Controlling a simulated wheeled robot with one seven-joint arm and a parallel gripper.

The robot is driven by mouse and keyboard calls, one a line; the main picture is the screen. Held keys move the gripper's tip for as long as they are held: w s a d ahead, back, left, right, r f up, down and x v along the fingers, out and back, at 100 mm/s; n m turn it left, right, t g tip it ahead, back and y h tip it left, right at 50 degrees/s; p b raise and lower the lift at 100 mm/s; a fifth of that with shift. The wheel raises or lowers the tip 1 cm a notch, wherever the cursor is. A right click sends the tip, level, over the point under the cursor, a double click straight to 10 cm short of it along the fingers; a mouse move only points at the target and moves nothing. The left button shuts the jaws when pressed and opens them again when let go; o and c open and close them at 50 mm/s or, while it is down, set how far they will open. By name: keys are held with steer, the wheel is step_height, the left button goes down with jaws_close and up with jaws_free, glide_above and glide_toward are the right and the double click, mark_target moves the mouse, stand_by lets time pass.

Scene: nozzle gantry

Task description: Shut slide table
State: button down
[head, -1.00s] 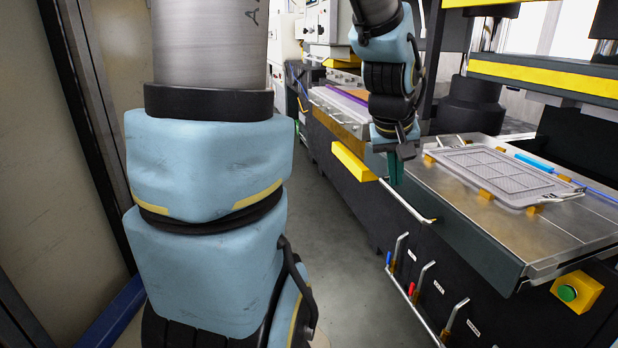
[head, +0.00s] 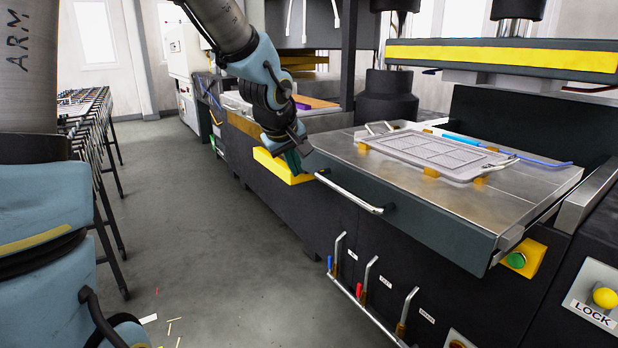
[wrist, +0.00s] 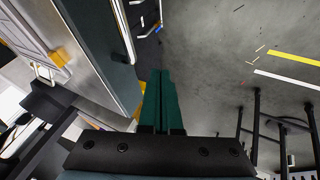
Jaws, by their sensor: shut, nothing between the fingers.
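The slide table (head: 370,192) is a metal-topped drawer with a dark front, standing out from the machine at the right in the head view. Its front has a silver bar handle (head: 349,194). A grey gridded tray (head: 432,152) lies on its top. My gripper (head: 293,160) is by the left end of the handle, in front of the table's left corner. The wrist view shows its green fingers (wrist: 160,100) together and empty, beside the dark front panel (wrist: 105,50) and the handle (wrist: 124,30). I cannot tell whether the fingers touch the front.
A yellow block (head: 278,166) sticks out just below my gripper. Levers with blue and red grips (head: 359,290) hang below the table. A green button (head: 516,260) and a yellow LOCK knob (head: 605,298) are at the right. The floor (head: 230,270) in front is mostly clear.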

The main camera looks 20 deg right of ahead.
steer(key=shift+w+d+f, duration=0.25)
steer(key=shift+d+f, duration=0.1)
steer(key=shift+d, duration=0.4)
steer(key=shift+w+d+f, duration=0.2)
steer(key=shift+d+f, duration=0.15)
steer(key=shift+d, duration=0.45)
steer(key=shift+w+d+f, duration=0.25)
steer(key=shift+d+f, duration=0.1)
steer(key=shift+d, duration=0.4)
steer(key=shift+d, duration=0.1)
